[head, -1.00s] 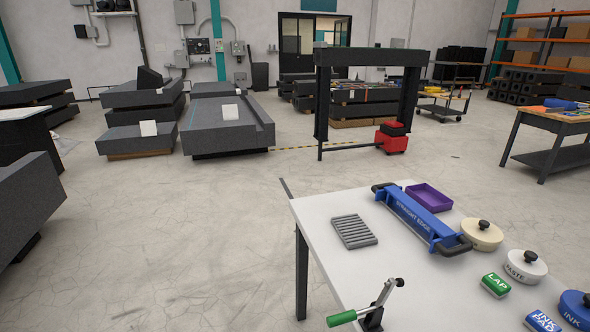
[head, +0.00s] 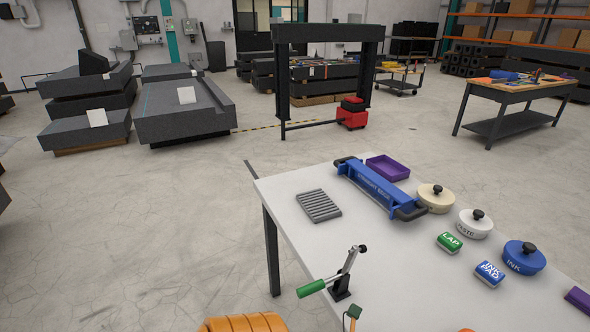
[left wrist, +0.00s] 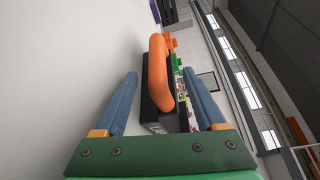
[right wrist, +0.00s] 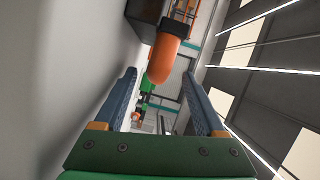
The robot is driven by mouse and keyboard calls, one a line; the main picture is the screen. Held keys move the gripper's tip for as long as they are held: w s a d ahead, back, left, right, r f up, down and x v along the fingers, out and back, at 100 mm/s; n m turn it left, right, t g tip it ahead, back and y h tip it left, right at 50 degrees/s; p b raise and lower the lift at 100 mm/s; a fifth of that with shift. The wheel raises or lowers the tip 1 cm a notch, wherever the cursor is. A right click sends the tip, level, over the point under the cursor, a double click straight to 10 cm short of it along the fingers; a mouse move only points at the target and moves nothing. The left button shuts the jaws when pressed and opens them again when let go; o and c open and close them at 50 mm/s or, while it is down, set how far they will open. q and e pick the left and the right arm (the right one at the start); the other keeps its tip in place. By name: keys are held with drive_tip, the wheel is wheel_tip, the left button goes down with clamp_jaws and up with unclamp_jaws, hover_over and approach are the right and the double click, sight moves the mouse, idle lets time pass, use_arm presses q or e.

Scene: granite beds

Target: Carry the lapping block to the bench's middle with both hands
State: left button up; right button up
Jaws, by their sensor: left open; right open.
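In the left wrist view a dark block (left wrist: 156,118) with a thick orange handle (left wrist: 158,72) lies ahead of my open left gripper (left wrist: 160,73). The handle appears between the fingers, with no grip on it. The right wrist view shows a dark block (right wrist: 143,12) with an orange handle (right wrist: 164,60), ahead of my open right gripper (right wrist: 159,69). This looks like the lapping block, though its label is not readable. The bench (head: 400,280) has a pale top; its near part is cut off in the head view. Neither gripper shows there.
On the bench are a grey ribbed plate (head: 318,206), a blue straight edge (head: 378,190), a purple tray (head: 387,168), several round lidded pots, green LAP (head: 449,243) and blue INK PAD (head: 489,274) boxes, and a green-handled clamp (head: 340,285). An orange ribbed thing (head: 243,323) shows at the bottom.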

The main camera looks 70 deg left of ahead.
drive_tip(key=shift+v, duration=2)
use_arm(q)
drive_tip(key=shift+s, duration=0.1)
drive_tip(key=v, duration=1.1)
drive_tip(key=shift+s, duration=0.4)
drive_tip(key=shift+a, duration=0.15)
use_arm(e)
drive_tip(key=f+v, duration=0.1)
drive_tip(key=v, duration=1)
drive_tip(key=shift+s+d+r, duration=0.2)
drive_tip(key=shift+s+r, duration=0.2)
drive_tip(key=shift+r, duration=0.1)
drive_tip(key=shift+s, duration=0.1)
